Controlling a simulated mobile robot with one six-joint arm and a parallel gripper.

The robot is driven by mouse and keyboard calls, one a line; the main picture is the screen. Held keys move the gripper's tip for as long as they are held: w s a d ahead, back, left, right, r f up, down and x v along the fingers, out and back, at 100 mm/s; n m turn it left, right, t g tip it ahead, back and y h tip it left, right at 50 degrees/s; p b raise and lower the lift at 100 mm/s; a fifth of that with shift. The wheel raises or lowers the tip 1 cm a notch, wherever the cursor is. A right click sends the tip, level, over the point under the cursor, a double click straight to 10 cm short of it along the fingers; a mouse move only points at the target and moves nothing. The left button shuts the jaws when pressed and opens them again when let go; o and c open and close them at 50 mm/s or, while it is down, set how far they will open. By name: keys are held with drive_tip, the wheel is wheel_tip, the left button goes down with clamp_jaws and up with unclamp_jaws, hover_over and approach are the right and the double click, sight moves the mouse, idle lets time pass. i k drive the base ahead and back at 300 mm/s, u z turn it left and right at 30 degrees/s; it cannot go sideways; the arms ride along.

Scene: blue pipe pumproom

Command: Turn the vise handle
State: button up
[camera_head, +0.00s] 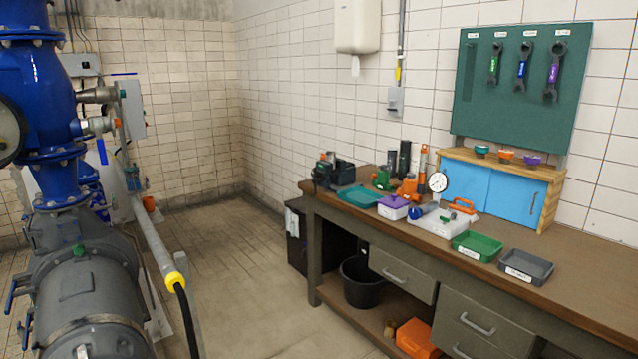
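A small dark vise-like device (342,172) stands at the far left end of the workbench top (590,278). It has black and dark green parts, and its left side overhangs near the bench's end. Its handle is too small to make out clearly at this distance. My gripper is not in view, and nothing is seen touching the device.
Trays, tools and a round dial gauge (438,182) crowd the bench right of the device. A black bucket (362,282) and an orange box (416,338) sit below. Blue pipework (40,90) and a grey pump (85,290) fill the left. The floor between is clear.

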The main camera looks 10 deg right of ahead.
sight(315, 181)
drive_tip(key=i, duration=0.85)
drive_tip(key=u, duration=0.05)
drive_tip(key=k, duration=0.65)
drive_tip(key=u, duration=0.4)
drive_tip(key=i, duration=0.6)
drive_tip(key=u, duration=0.6)
drive_tip(key=i, duration=0.75)
drive_tip(key=u, duration=0.15)
